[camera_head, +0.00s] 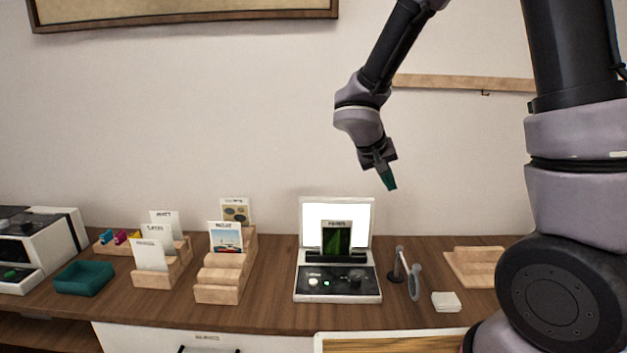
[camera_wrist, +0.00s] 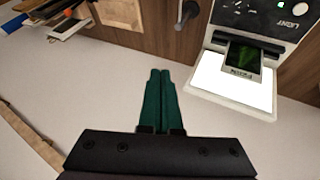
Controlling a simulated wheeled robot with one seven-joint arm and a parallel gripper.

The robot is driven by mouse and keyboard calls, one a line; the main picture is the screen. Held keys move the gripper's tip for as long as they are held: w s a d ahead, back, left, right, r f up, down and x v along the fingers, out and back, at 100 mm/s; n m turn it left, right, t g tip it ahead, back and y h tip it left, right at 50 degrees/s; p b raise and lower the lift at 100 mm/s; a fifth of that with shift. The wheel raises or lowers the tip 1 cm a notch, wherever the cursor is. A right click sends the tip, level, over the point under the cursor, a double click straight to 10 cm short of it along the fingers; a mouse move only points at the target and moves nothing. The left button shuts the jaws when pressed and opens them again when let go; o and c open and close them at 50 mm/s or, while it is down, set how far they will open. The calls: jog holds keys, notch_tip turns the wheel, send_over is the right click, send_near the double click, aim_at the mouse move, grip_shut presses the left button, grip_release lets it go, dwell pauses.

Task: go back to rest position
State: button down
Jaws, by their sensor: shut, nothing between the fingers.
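My gripper (camera_head: 388,180) is raised in the air above the right part of the counter, in front of the white wall. Its two green fingers (camera_wrist: 161,76) are together in the wrist view, with nothing between them. Below and left of it in the head view stands a lit white device (camera_head: 337,285) with a dark green card (camera_head: 337,238) upright in its black holder. The device (camera_wrist: 235,90) and the card (camera_wrist: 243,62) also show at the upper right of the wrist view, apart from the fingers.
A small stand with a round grey part (camera_head: 414,281), a white pad (camera_head: 446,301) and a wooden block (camera_head: 475,266) are right of the device. Wooden card racks (camera_head: 222,279), a teal tray (camera_head: 84,278) and a white machine (camera_head: 47,250) are left. The air around my gripper is free.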

jog(key=s+d+r+m+t+y, duration=0.1)
jog(key=s+d+r+y, duration=0.2)
jog(key=s+r, duration=0.5)
jog(key=s+d+r+m+t+y, duration=0.1)
jog(key=s+d+r+m+y, duration=0.1)
jog(key=s+r, duration=0.7)
jog(key=shift+s+d+r+y, duration=0.3)
jog(key=shift+d+r+y, duration=0.35)
jog(key=shift+r+y, duration=0.4)
